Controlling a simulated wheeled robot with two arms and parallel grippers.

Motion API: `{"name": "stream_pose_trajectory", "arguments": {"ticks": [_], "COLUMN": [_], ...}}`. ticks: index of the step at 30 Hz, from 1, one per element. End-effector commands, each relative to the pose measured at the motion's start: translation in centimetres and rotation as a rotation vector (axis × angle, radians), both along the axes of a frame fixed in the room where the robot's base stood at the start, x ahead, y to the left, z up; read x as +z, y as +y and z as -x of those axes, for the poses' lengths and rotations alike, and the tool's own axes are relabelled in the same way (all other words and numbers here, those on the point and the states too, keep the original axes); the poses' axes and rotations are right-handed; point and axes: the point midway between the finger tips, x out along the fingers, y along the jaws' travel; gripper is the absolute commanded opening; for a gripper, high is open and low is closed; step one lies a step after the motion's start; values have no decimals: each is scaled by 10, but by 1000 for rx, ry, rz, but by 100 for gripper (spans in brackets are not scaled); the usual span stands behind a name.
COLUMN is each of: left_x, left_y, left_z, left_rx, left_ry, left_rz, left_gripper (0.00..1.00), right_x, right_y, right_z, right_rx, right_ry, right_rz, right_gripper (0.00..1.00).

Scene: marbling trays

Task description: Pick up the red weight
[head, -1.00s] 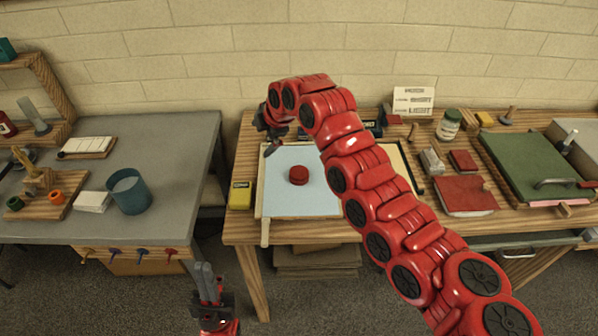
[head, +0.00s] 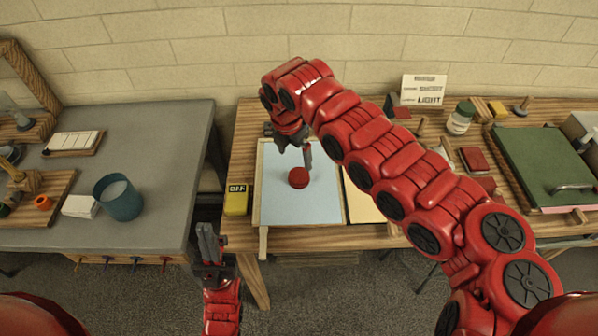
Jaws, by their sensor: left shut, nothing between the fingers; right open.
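The red weight (head: 298,178) is a small round red disc. It lies on the pale blue sheet of the tray (head: 300,208) on the wooden table. My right gripper (head: 294,154) is open and hangs just above and behind the weight, fingers pointing down. One dark finger shows near the weight's upper right; whether it touches cannot be told. My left gripper (head: 207,240) is shut and empty, low in front of the gap between the two tables, fingers pointing up.
A yellow box (head: 237,199) stands left of the tray. A blue-grey cup (head: 118,196) stands on the grey table. A green board (head: 545,165), a jar (head: 460,117) and red blocks (head: 474,160) lie to the right. My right arm crosses the table and hides part of it.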

Motion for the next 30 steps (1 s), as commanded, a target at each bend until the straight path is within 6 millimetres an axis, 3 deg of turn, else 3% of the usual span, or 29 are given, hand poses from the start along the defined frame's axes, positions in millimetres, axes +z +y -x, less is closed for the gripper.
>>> {"name": "stream_pose_trajectory", "arguments": {"ticks": [1,6,14,17,21,30], "left_x": [10,18,32,45,46,46], "left_y": [0,0,0,0,0,0], "left_z": [0,0,0,0,0,0], "left_rx": [0,0,0,0,0,0], "left_ry": [0,0,0,0,0,0], "left_rz": [0,0,0,0,0,0], "left_gripper": [0,0,0,0,0,0], "right_x": [-7,-36,-55,-72,-91,-97], "right_y": [-2,-3,-6,-9,-11,-12], "right_z": [0,-4,-4,-2,-6,-7], "right_rx": [-2,0,-1,0,-1,-1], "right_ry": [7,3,1,5,2,-2], "right_rz": [4,0,-1,0,-1,0], "right_gripper": [100,100,100,100,100,100]}}
